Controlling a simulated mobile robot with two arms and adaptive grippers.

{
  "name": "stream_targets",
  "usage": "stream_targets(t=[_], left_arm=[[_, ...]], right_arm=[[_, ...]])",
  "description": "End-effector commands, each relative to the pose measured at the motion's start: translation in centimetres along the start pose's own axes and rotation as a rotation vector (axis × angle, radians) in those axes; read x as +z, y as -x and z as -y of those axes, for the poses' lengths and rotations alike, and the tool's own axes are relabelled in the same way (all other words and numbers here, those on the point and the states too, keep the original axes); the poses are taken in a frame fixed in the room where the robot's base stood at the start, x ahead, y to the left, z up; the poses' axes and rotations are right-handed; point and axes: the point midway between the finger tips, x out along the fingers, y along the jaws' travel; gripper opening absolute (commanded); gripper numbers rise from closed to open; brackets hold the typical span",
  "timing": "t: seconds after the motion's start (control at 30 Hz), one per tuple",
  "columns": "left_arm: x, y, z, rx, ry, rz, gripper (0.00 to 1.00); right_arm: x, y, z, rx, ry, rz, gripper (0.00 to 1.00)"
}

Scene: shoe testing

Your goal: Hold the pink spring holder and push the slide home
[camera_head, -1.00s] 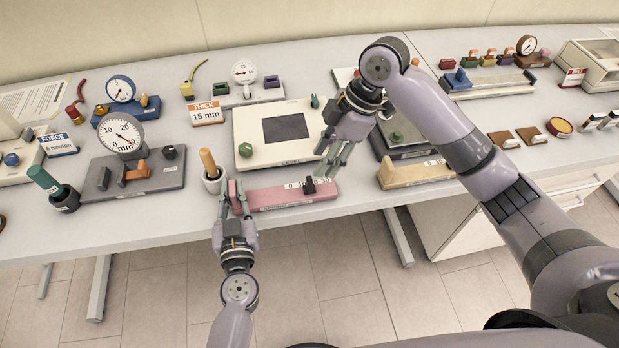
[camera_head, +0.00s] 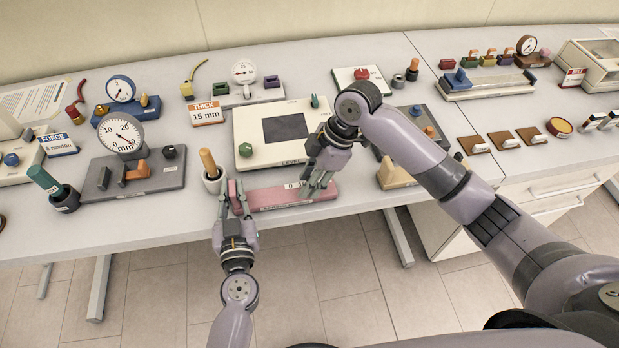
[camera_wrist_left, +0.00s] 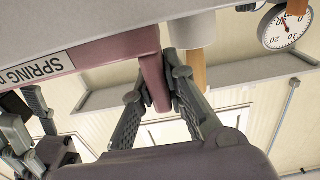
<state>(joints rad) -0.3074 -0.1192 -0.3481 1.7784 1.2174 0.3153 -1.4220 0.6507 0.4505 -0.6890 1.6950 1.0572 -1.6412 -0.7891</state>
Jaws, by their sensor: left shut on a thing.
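The pink spring holder (camera_head: 268,198) lies along the front edge of the table, with a white scale on top. My left gripper (camera_head: 236,203) is shut on its left end. In the left wrist view the fingers (camera_wrist_left: 160,92) close on a pink tab at the end of the holder (camera_wrist_left: 110,48), which carries a "SPRING" label. My right gripper (camera_head: 317,188) is low over the right part of the holder. Its fingers hide the dark slide, so I cannot tell whether they touch it or are shut.
A wooden-handled tool in a white cup (camera_head: 212,178) stands just left of my left gripper. A cream plate with a dark square (camera_head: 255,158) lies behind the holder. A beige block (camera_head: 394,177) sits to the right, partly behind my right arm. A grey dial gauge stand (camera_head: 150,182) is further left.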

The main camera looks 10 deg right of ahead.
Motion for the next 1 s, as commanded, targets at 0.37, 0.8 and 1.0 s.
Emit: stream_targets(t=[0.37,0.8,1.0], left_arm=[[0.03,0.01,-0.02,0.000,0.000,0.001,0.00],[0.03,0.01,-0.01,0.000,0.000,0.001,0.00],[0.03,0.01,0.00,0.000,0.000,0.001,0.00]], right_arm=[[0.01,0.05,-0.03,0.001,0.000,0.000,0.04],[0.01,0.06,-0.04,0.001,0.000,0.000,0.00],[-0.17,0.00,-0.04,0.001,0.001,0.000,0.00]])
